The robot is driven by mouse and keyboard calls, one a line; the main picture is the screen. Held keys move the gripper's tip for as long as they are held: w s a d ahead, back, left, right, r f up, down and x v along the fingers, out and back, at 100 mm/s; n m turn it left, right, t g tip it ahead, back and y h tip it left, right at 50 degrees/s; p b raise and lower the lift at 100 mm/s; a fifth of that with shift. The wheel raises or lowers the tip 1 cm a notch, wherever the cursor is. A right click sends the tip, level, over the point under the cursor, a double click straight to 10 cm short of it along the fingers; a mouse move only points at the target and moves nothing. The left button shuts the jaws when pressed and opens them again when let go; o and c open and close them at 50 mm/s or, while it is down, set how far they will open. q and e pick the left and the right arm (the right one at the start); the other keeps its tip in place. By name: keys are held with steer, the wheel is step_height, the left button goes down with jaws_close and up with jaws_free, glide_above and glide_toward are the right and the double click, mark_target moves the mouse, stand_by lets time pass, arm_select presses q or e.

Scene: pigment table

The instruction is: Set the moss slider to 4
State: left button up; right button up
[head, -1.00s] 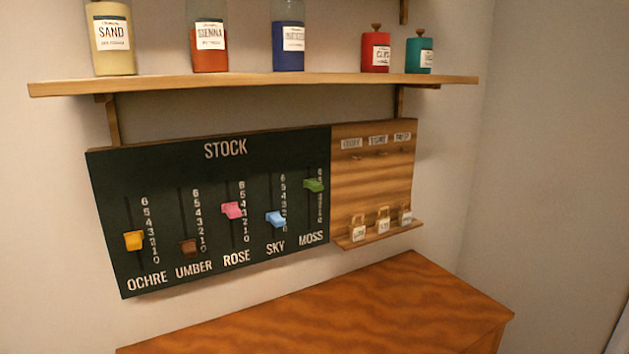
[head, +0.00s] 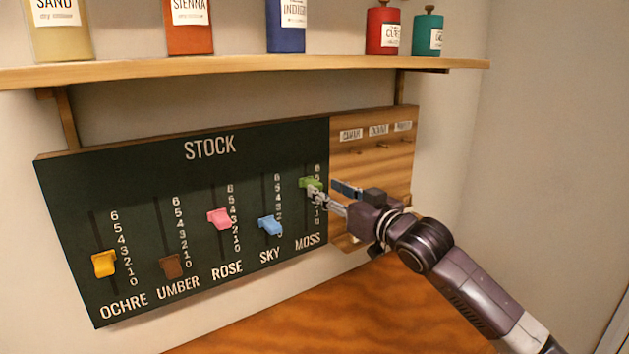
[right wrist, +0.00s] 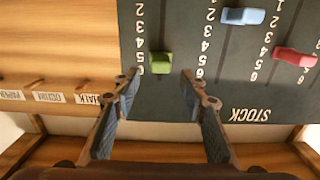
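The moss slider (head: 310,183) is a green tab high on the rightmost track of the dark STOCK board (head: 262,146). It also shows in the right wrist view (right wrist: 160,62), where the board appears upside down. It sits near the 5, towards the 6; the exact mark is hard to tell. My right gripper (head: 328,190) is in front of the board at the slider. In the right wrist view my right gripper (right wrist: 160,76) is open, one finger either side of the green tab, with gaps visible. Its tips partly cover the moss numerals in the head view. My left gripper is out of view.
The sky (head: 270,226), rose (head: 219,218), umber (head: 171,266) and ochre (head: 104,263) sliders stand left of moss. A wooden panel (head: 370,165) with labels and hooks adjoins on the right. A shelf (head: 250,70) with jars runs above; a wooden tabletop (head: 300,310) lies below.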

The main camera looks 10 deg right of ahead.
mark_target(318, 185)
steer(key=p+x, duration=0.1)
steer(key=x, duration=0.3)
steer(key=shift+a, duration=0.1)
steer(key=shift+w+a+f, duration=0.1)
steer(key=shift+w+a, duration=0.05)
steer(key=shift+w, duration=0.4)
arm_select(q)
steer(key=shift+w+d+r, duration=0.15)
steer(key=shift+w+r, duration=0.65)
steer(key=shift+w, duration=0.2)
arm_select(e)
steer(key=shift+c, duration=0.2)
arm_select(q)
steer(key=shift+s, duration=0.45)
arm_select(e)
jaws_close()
